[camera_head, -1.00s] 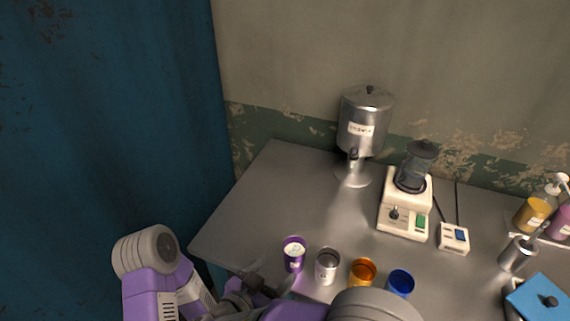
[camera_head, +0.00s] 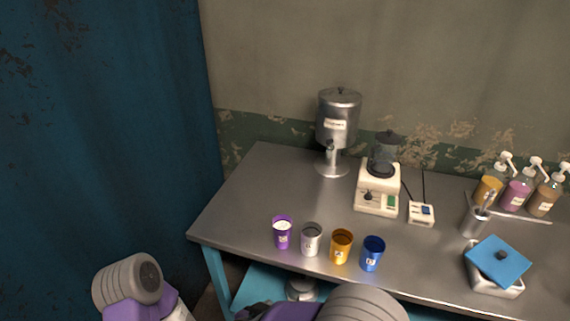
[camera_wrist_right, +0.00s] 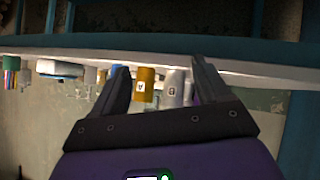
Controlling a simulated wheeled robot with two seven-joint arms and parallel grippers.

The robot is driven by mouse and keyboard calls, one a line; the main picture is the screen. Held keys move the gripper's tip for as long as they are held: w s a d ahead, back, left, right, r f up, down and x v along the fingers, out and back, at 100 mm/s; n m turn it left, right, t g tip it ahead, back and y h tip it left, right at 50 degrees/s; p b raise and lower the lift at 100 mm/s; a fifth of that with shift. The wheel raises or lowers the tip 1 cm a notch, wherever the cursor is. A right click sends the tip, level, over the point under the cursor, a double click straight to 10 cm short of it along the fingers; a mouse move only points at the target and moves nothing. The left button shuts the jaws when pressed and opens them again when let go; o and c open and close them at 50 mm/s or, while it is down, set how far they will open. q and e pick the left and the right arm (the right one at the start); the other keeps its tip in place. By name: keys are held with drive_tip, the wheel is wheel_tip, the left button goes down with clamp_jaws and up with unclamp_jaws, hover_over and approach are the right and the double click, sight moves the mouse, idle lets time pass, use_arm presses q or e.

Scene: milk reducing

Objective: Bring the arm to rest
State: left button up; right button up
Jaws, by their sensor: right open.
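My right gripper (camera_wrist_right: 160,82) is open and empty in the right wrist view, below the table edge and apart from the cups. In the head view my right arm (camera_head: 345,304) shows at the bottom edge; its fingers cannot be made out there. Part of my left arm (camera_head: 130,290) is at the lower left; my left gripper is out of view. A purple cup (camera_head: 282,234) with white contents, a grey cup (camera_head: 311,240), an orange cup (camera_head: 341,247) and a blue cup (camera_head: 372,254) stand upright in a row near the table's front edge.
The metal table (camera_head: 250,200) holds a steel dispenser (camera_head: 338,120), a blender (camera_head: 379,185), a small control box (camera_head: 421,214), pump bottles (camera_head: 518,188), a utensil holder (camera_head: 474,222) and a white container (camera_head: 494,283) with a blue lid (camera_head: 498,260). The table's left part is clear.

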drive_tip(key=s+d+f+n+g+y+p, duration=0.1)
drive_tip(key=s+d+f+g+y, duration=0.25)
drive_tip(key=s+f+g, duration=0.45)
drive_tip(key=s+d+f+n+g+y+p, duration=0.15)
drive_tip(key=s+f+g+y, duration=0.3)
drive_tip(key=f, duration=0.75)
drive_tip(key=w+d+f+m+t+y, duration=0.1)
drive_tip(key=w+d+f+t+y, duration=0.2)
drive_tip(key=d, duration=0.3)
drive_tip(key=shift+d+f+t, duration=0.15)
drive_tip(key=shift+f+t, duration=0.6)
drive_tip(key=shift+f, duration=0.05)
drive_tip(key=shift+w+m, duration=0.1)
drive_tip(key=shift+m, duration=0.15)
